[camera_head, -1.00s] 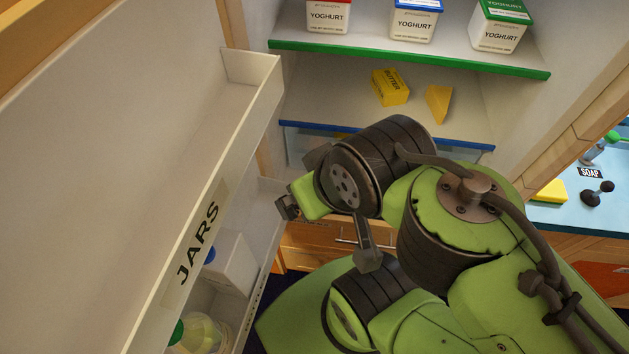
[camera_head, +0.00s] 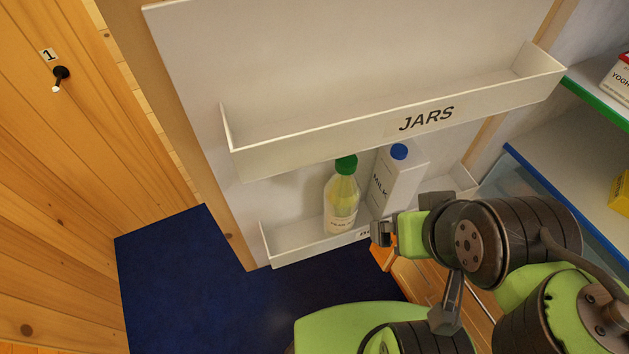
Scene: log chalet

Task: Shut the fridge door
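The fridge door (camera_head: 225,65) stands wide open, with its white inner side facing me. Its upper shelf, labelled JARS (camera_head: 300,141), is empty where I can see into it. Its lower shelf (camera_head: 300,246) holds a green-capped bottle (camera_head: 342,203) and a blue-capped milk carton (camera_head: 397,178). The fridge interior (camera_head: 560,150) is open at the right. My gripper (camera_head: 428,262) is in front of the door's lower right part, its fingers spread and empty. It overlaps the lower shelf in the picture; I cannot tell whether it touches.
A yellow butter pack (camera_head: 621,193) and a yoghurt tub (camera_head: 620,85) sit on fridge shelves at the right edge. A wooden wall (camera_head: 60,180) with a black hook (camera_head: 61,73) is at the left. The dark blue floor (camera_head: 190,285) is clear at lower left.

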